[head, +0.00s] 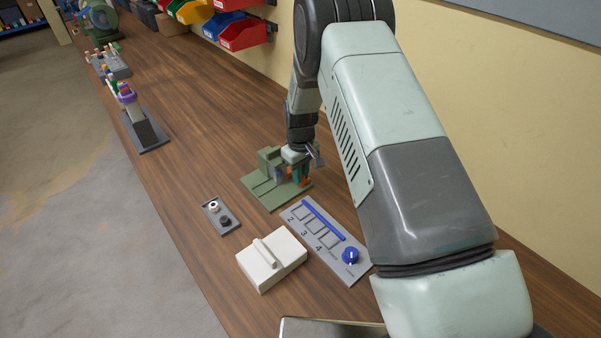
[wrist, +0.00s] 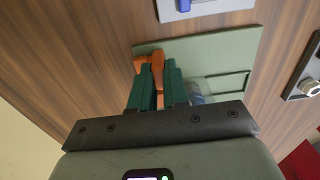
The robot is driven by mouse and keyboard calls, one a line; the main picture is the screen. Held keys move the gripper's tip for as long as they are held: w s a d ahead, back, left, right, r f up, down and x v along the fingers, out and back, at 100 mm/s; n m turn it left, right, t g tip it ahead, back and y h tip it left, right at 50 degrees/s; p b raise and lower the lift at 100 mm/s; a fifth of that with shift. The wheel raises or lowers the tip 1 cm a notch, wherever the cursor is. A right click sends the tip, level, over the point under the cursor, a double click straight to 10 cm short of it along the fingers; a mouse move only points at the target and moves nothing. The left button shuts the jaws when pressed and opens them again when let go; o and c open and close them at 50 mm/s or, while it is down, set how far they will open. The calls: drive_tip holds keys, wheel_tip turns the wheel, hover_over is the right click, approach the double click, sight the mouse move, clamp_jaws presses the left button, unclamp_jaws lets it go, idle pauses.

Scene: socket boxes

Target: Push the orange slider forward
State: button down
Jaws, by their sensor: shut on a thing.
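The orange slider (wrist: 150,60) sits on a green fixture, whose flat base plate (wrist: 205,50) fills the middle of the wrist view. My gripper (wrist: 156,82) is shut on the slider, with its teal fingers on either side of it. Part of the slider shows between the fingers and part sticks out beyond their tips. In the head view my gripper (head: 300,173) is down at the right side of the green fixture (head: 264,190). Only small orange parts of the slider (head: 305,182) show there; the rest is hidden by the gripper.
A grey panel (head: 331,262) with a blue knob (head: 350,256) lies nearer the camera. A white box (head: 271,261) and a small two-button plate (head: 221,216) stand left of it. Colored bins (head: 243,34) hang along the wall. Bare wooden table (head: 200,130) lies left of the fixture.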

drive_tip(key=s+a, duration=0.4)
drive_tip(key=shift+s, duration=0.1)
drive_tip(key=c, duration=1.1)
unclamp_jaws()
drive_tip(key=shift+c, duration=0.2)
drive_tip(key=shift+r, duration=0.5)
wheel_tip(320, 180, up, 10)
drive_tip(key=shift+f, duration=0.1)
